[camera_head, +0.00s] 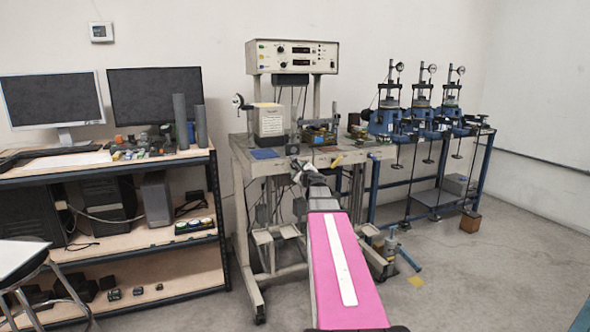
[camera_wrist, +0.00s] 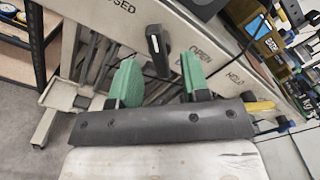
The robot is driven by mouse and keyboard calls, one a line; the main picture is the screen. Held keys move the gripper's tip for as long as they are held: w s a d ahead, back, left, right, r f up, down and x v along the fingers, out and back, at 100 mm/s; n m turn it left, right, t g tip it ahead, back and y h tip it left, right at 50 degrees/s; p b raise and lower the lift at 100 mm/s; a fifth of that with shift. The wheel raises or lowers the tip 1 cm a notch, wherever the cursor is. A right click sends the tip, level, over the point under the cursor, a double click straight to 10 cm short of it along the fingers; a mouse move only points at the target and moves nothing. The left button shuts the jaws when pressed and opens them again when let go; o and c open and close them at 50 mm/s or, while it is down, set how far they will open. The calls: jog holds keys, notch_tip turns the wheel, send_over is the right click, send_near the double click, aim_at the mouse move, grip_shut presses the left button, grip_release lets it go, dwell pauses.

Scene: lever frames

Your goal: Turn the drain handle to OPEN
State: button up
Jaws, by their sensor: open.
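The drain handle (camera_wrist: 159,50) is a short black lever on the front edge of the pale bench, in the wrist view. It lies between a partly cut-off label ending in "SED" (camera_wrist: 118,5) and the label "OPEN" (camera_wrist: 200,58), closer to "OPEN". My gripper (camera_wrist: 160,84) has two green fingers spread apart. The handle's lower end shows in the gap between them, with visible space on both sides; I see no contact.
A yellow lever (camera_wrist: 259,106) and a "HOLD" label (camera_wrist: 236,78) are right of the gripper. The bench (camera_head: 262,170) carries a white box (camera_head: 270,122) and instruments. Shelves (camera_head: 110,168) stand left, blue test stands (camera_head: 385,120) right. Floor on the right is mostly clear.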

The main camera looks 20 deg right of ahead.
aim_at(296, 168)
jog(key=w, duration=0.4)
jog(key=shift+a, duration=0.1)
jog(key=shift+s, duration=0.1)
jog(key=c, duration=0.7)
